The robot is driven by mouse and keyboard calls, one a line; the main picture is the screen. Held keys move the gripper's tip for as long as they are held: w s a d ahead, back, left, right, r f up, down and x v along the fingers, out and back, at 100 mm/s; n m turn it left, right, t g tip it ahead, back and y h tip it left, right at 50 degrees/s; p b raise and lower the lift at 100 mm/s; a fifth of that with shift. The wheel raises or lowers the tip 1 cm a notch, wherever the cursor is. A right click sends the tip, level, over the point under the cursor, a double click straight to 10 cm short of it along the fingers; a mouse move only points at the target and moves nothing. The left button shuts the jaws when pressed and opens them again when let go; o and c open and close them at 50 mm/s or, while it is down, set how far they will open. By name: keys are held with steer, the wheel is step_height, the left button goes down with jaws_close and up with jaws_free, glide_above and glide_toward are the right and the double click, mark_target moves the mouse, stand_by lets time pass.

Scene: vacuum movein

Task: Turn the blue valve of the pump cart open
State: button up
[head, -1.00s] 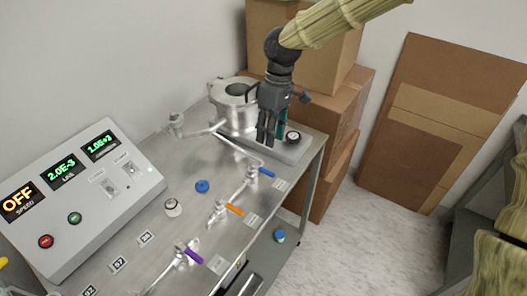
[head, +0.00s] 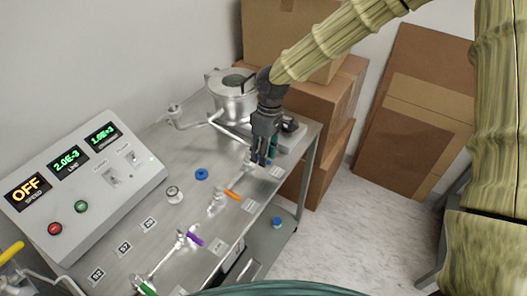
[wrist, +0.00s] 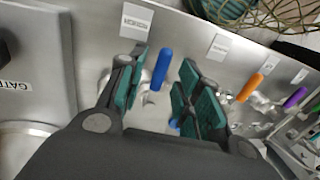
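The blue valve handle (wrist: 161,68) shows in the wrist view between my gripper's two fingers, closer to the left finger. Its silver valve body sits on the metal top of the pump cart (head: 150,195). My gripper (wrist: 160,92) is open, with teal pads on both sides of the handle and a gap to the right pad. I cannot tell whether the left pad touches it. In the head view my gripper (head: 262,160) points down over the valve at the cart's far right, and its fingers hide most of the blue handle.
An orange valve handle (head: 232,194) and a purple valve handle (head: 195,239) lie nearer along the same edge. A control panel (head: 90,180) reading OFF stands at left. A silver chamber (head: 230,95) is behind my gripper. Cardboard boxes (head: 325,125) stand beyond the cart.

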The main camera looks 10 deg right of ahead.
steer(key=shift+w+f, duration=0.15)
steer(key=shift+f, duration=0.05)
steer(key=shift+s+r, duration=0.1)
steer(key=shift+s, duration=0.1)
steer(key=shift+c, duration=0.2)
steer(key=shift+w, duration=0.1)
jaws_close()
